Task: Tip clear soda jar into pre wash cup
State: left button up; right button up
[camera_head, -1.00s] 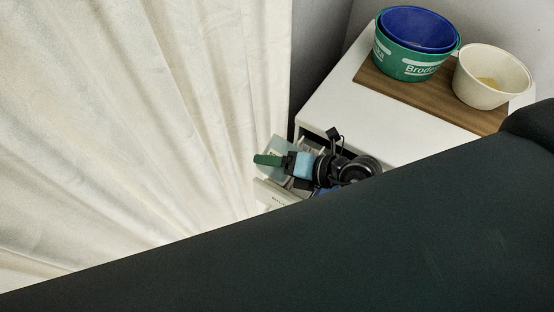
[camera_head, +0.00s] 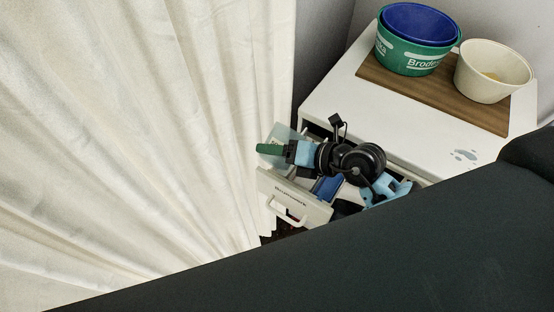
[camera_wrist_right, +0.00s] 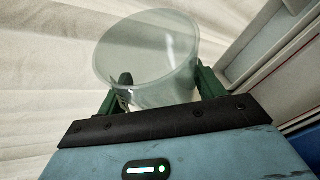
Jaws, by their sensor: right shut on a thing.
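The clear soda jar (camera_wrist_right: 150,55) is see-through and pale. In the right wrist view it sits between the green fingers of my right gripper (camera_wrist_right: 165,92), which is shut on it. In the head view the jar (camera_head: 283,133) shows faintly around the green fingertips of the right gripper (camera_head: 270,149), at the back left of the pulled-out drawer (camera_head: 290,199). I cannot tell how far the jar is tilted or what it holds. The pre wash cup cannot be made out clearly; my wrist and arm cover part of the drawer. My left gripper is not in view.
A white curtain (camera_head: 150,120) hangs close on the left. On the white machine top (camera_head: 345,95), a wooden board (camera_head: 430,93) bears a green tub (camera_head: 405,60) with a blue one inside, and a cream tub (camera_head: 490,75). A large dark shape covers the lower head view.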

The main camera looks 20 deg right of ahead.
jog(key=shift+w, duration=0.1)
jog(key=shift+w+r, duration=0.1)
jog(key=shift+d+f+n+t+h+b, duration=0.1)
jog(key=shift+f+n+t+h+b, duration=0.2)
jog(key=shift+n+h+b, duration=0.45)
jog(key=shift+w+r+p, duration=0.1)
jog(key=shift+r+p, duration=0.15)
jog(key=shift+p, duration=0.1)
jog(key=shift+d+f+n+h, duration=0.1)
jog(key=shift+n+h, duration=0.15)
jog(key=shift+n, duration=0.2)
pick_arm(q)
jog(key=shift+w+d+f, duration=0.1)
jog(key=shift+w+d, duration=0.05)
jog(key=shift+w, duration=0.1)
